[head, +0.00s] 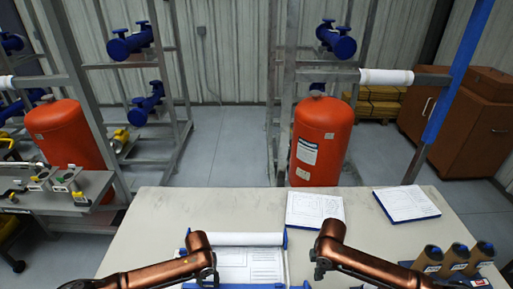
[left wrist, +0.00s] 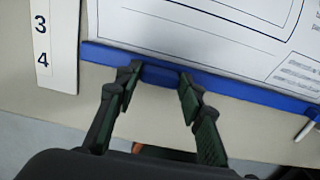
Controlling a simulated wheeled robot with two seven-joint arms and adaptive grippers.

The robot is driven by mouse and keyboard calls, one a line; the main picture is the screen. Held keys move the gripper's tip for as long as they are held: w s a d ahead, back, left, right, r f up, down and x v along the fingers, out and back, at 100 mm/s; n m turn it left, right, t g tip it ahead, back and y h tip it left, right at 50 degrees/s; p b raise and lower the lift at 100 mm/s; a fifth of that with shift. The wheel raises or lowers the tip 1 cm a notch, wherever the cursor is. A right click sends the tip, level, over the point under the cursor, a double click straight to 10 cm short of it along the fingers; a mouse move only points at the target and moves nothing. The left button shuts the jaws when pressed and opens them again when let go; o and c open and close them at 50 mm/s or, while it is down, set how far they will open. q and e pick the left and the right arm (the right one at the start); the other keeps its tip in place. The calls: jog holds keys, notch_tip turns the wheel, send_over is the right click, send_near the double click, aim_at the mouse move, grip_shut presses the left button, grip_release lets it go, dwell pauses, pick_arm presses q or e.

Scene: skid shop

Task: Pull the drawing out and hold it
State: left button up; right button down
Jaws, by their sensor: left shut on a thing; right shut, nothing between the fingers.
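The drawing (head: 250,262) is a white printed sheet lying under a white roll (head: 250,239) with blue ends on the table. In the left wrist view the drawing (left wrist: 215,35) has a blue bar (left wrist: 245,90) along its near edge, with a raised blue part between my fingers. My left gripper (head: 208,277) is at this near edge, shut on the blue bar; its fingers also show in the left wrist view (left wrist: 157,79). My right gripper (head: 319,268) is shut and empty, to the right of the drawing. My left arm hides the sheet's left part.
A numbered strip (left wrist: 54,45) lies left of the drawing, and a pen-like white item (left wrist: 305,130) is at its right. A paper pad (head: 315,209) and a blue-edged board (head: 407,203) lie farther back on the table (head: 165,215).

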pick_arm(q)
jog(key=shift+s, duration=0.35)
jog(key=shift+s, duration=1.85)
jog(key=shift+s, duration=0.2)
